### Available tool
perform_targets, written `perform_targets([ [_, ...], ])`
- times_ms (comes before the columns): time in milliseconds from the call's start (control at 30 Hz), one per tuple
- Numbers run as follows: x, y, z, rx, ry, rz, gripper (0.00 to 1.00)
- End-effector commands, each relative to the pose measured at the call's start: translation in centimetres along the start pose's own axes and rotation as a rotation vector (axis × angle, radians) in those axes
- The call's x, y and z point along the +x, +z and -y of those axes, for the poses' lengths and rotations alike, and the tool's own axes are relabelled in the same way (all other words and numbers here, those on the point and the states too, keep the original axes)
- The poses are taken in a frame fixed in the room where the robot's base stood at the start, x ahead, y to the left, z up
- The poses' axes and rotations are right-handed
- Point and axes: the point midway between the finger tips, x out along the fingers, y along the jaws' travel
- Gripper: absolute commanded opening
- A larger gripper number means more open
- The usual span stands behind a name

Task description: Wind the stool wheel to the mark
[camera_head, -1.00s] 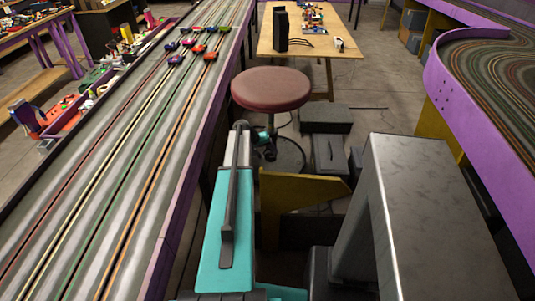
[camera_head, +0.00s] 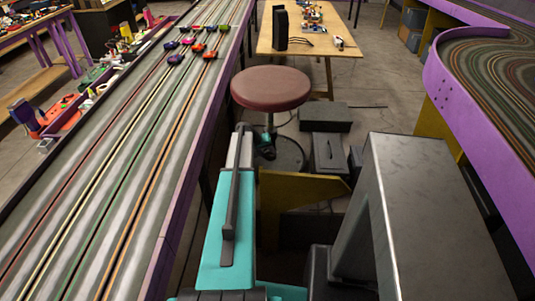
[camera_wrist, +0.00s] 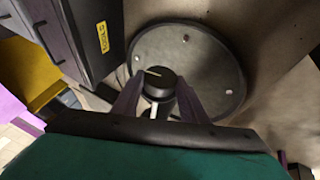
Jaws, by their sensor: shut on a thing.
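The stool has a round red-brown seat (camera_head: 271,88) on a thin post, between the track and the wooden table in the head view. Its round grey base plate with bolts (camera_wrist: 215,62) fills the upper middle of the wrist view. A small black wheel (camera_wrist: 160,88) stands in front of the plate, with a pale line on its top face. My gripper (camera_wrist: 157,98) is shut on the wheel, with one purple finger on each side. A pale stripe (camera_wrist: 154,111) shows just below the wheel. In the head view my gripper is small and dark under the seat.
A slot track with several toy cars (camera_head: 190,42) runs along the left. Dark boxes (camera_head: 328,150) stand right of the stool. A wooden table (camera_head: 330,45) is behind it. Another track with a purple wall (camera_head: 465,115) curves at the right.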

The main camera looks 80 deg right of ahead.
Motion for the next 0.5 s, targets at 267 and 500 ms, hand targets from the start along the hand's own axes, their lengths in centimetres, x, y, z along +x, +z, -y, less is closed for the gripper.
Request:
perform_targets([
  [267, 0.07, 0.10, 0.28, -0.015, 0.029, 0.000, 0.17],
  [500, 0.25, 0.15, 0.66, -0.049, 0.107, -0.001, 0.17],
])
